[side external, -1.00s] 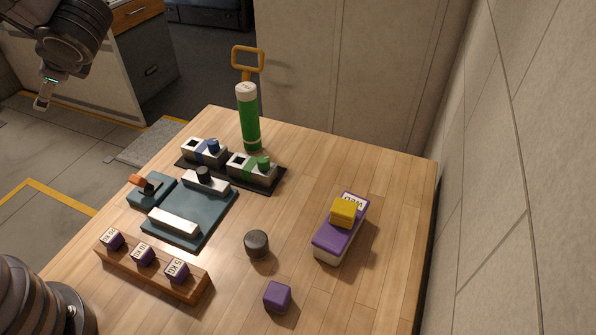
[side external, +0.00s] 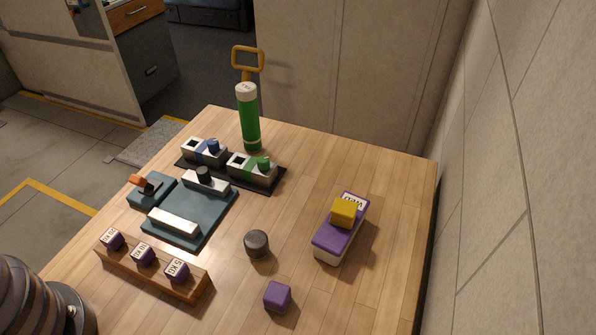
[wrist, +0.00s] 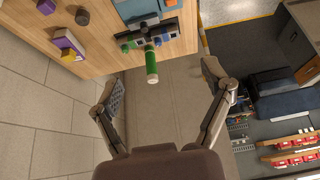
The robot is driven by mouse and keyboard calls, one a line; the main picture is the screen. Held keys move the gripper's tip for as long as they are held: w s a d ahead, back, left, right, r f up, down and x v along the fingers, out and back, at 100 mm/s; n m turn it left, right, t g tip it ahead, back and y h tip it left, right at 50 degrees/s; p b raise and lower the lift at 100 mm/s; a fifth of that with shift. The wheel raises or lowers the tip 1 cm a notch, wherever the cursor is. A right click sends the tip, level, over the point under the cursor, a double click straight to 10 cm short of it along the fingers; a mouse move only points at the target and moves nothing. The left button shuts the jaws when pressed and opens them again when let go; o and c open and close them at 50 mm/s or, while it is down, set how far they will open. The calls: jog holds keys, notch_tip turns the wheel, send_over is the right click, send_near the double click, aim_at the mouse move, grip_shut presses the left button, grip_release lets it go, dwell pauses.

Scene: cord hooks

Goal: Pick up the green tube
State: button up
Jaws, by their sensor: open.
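The green tube (side external: 249,120) stands upright at the back edge of the wooden table, with a white cap on top and a white band low down. In the wrist view the green tube (wrist: 151,66) shows near the middle, cap end towards me. My gripper (wrist: 163,78) is open and empty in the wrist view, its two fingers spread wide on either side of the tube's place in the picture. Whether the tube lies between them in depth I cannot tell. My gripper is out of the side external view.
A black tray (side external: 273,184) with blue and green clamp blocks sits just before the tube, and a yellow-orange loop handle (side external: 247,60) rises behind it. A teal fixture (side external: 190,222), wooden weight rack (side external: 150,270), dark knob (side external: 256,244), purple cube (side external: 277,296) and purple-white block (side external: 338,238) occupy the table.

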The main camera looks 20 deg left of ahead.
aim_at(244, 107)
dwell(0.4)
jog(key=w+d+f+n+t+h, duration=0.1)
jog(key=w+d+f+t, duration=0.15)
jog(key=w, duration=0.65)
jog(key=w+d+f+t, duration=0.15)
jog(key=w+d, duration=0.25)
jog(key=w, duration=0.6)
jog(key=w+d+f+n+t+h, duration=0.1)
jog(key=w+d+f, duration=0.15)
jog(key=w, duration=0.65)
jog(key=w+d+f+n+t+y, duration=0.1)
jog(key=w+d+f+t+y, duration=0.1)
jog(key=w+f, duration=0.3)
jog(key=w+d+f+t+y, duration=0.1)
jog(key=w+d+f, duration=0.15)
jog(key=f, duration=0.45)
notch_tip(244, 107, down, 10)
jog(key=s+f+t+y, duration=0.1)
jog(key=s+t+y, duration=0.2)
jog(key=t, duration=0.1)
jog(key=shift+m, duration=0.3)
jog(key=x, duration=1.3)
jog(key=shift+w+d+r, duration=0.2)
jog(key=shift+w+r, duration=0.1)
jog(key=shift+r, duration=0.1)
jog(key=c, duration=1.3)
